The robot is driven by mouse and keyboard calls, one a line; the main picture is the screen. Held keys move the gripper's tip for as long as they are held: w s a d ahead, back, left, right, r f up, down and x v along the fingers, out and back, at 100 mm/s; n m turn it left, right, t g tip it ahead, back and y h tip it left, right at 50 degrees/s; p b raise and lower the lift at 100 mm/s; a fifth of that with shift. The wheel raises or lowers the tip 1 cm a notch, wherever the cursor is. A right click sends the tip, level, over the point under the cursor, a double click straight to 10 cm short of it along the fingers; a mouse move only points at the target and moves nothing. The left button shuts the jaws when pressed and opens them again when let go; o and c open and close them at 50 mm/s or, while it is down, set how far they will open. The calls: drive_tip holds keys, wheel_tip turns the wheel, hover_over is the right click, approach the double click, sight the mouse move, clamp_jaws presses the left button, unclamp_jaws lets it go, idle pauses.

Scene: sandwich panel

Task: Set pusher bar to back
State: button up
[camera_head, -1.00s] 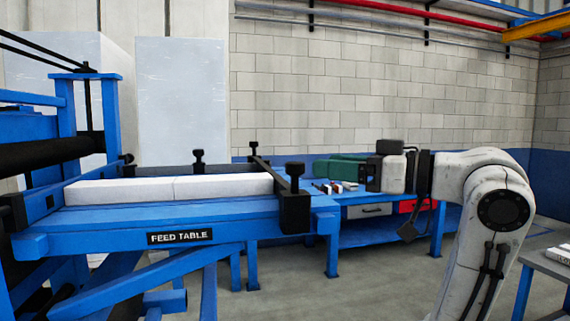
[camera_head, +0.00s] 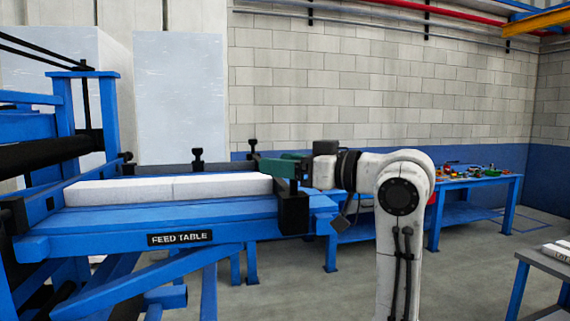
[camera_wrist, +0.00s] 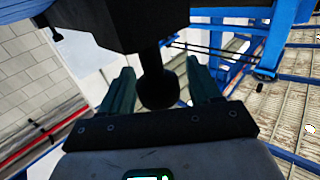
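The black pusher bar (camera_head: 292,212) lies across the right end of the blue feed table (camera_head: 130,218), beside the right end of the white panels (camera_head: 170,188). My gripper (camera_head: 272,167) is at the bar's near end, with its green fingers over it. In the wrist view a round black knob (camera_wrist: 158,90) on a stem sits between the two green fingers, with narrow gaps on both sides. My gripper (camera_wrist: 160,72) looks open around it. The dark bar body (camera_wrist: 120,22) fills the top of that view. In the head view the fingers hide the near knob.
Another black knob (camera_head: 197,156) stands at the table's far side. A blue workbench (camera_head: 480,184) with small items is behind my arm. A grey table (camera_head: 550,262) is at the right edge. Floor between them is clear.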

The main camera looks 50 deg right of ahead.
clamp_jaws()
drive_tip(key=s+d, duration=0.5)
drive_tip(key=d, duration=0.2)
drive_tip(key=shift+d+p, duration=0.2)
drive_tip(key=shift+p, duration=0.15)
drive_tip(key=shift+o, duration=0.2)
unclamp_jaws()
drive_tip(key=shift+d, duration=0.1)
drive_tip(key=shift+s, duration=0.15)
drive_tip(key=s+d+b, duration=0.2)
drive_tip(key=s, duration=0.8)
drive_tip(key=shift+s, duration=0.25)
